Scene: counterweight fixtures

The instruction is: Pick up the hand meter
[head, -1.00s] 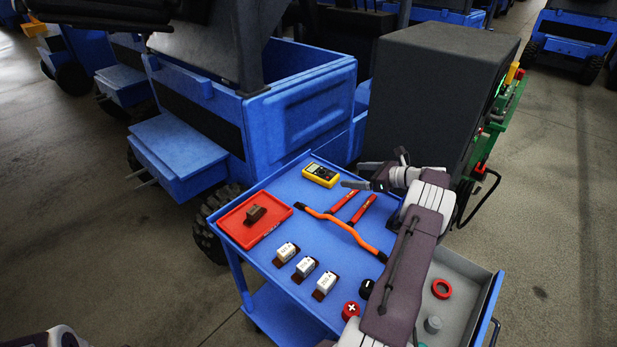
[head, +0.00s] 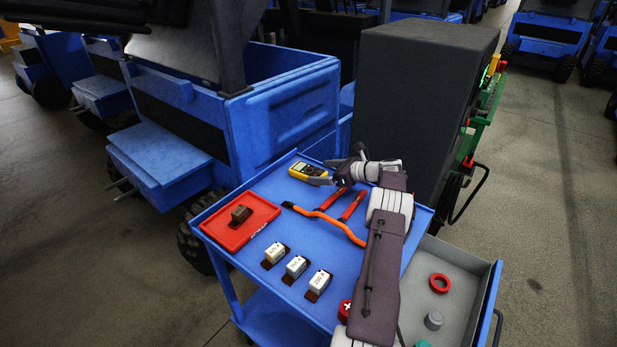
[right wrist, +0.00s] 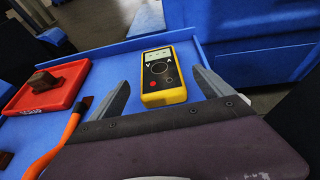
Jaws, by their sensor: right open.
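The hand meter (head: 307,170) is yellow with a dark face and lies flat near the far edge of the blue cart top (head: 262,196). In the right wrist view the hand meter (right wrist: 162,76) lies just ahead of and between the two fingers. My right gripper (head: 322,172) is open and empty, close to the meter on its right side. In the right wrist view the fingers of my right gripper (right wrist: 162,92) are spread on either side of the meter's near end. I cannot tell if a finger touches it. My left gripper is not in view.
A red tray (head: 240,238) with a brown block (head: 240,214) is left of the meter. An orange-and-red handled tool (head: 330,218) lies below my right gripper. Several white labelled blocks (head: 296,266) stand nearer. A tall dark cabinet (head: 405,100) stands on the right.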

